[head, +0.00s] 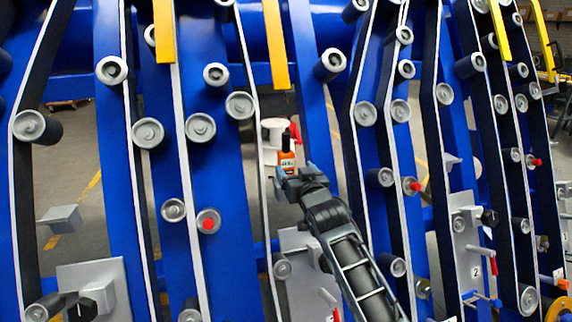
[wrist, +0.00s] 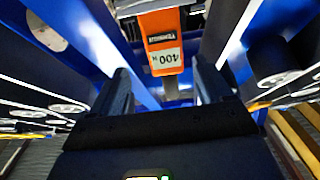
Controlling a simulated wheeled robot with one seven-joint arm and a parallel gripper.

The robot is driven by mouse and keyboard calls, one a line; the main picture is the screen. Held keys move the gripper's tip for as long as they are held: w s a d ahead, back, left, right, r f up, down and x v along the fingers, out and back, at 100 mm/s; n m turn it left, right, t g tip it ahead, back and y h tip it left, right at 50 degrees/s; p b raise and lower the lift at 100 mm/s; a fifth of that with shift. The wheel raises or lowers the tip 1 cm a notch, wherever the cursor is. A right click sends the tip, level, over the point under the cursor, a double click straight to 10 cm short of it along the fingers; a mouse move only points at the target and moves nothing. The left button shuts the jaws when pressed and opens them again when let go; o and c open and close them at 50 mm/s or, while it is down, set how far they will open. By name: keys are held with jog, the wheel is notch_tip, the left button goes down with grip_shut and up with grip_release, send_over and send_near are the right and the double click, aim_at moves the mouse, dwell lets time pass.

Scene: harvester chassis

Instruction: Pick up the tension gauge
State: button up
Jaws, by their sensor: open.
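The tension gauge (head: 287,161) is a small orange device with a pale display and a dark top, near the middle of the head view. In the wrist view the gauge (wrist: 162,42) shows its orange body and a white label reading 400, upside down, at the top centre. My gripper (head: 288,180) is just below the gauge in the head view. In the wrist view its two dark fingers (wrist: 162,85) are apart, one on each side below the gauge, with a gap between them. The gauge's far end is cut off by the frame edge.
Blue chassis beams (head: 222,180) with grey rollers (head: 201,127) and dark belts stand on both sides of my arm. Yellow bars (head: 275,45) hang from above. A white cylindrical part (head: 274,130) and a red piece (head: 295,133) sit close behind the gauge.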

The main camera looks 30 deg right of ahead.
aim_at(288, 162)
jog(key=shift+a+x, duration=0.2)
jog(key=shift+x, duration=1.5)
jog(key=shift+a+x, duration=0.2)
jog(key=shift+x, duration=1.5)
jog(key=shift+w+f, duration=0.1)
jog(key=shift+w, duration=0.05)
jog(key=c, duration=1.4)
jog(key=shift+r, duration=0.2)
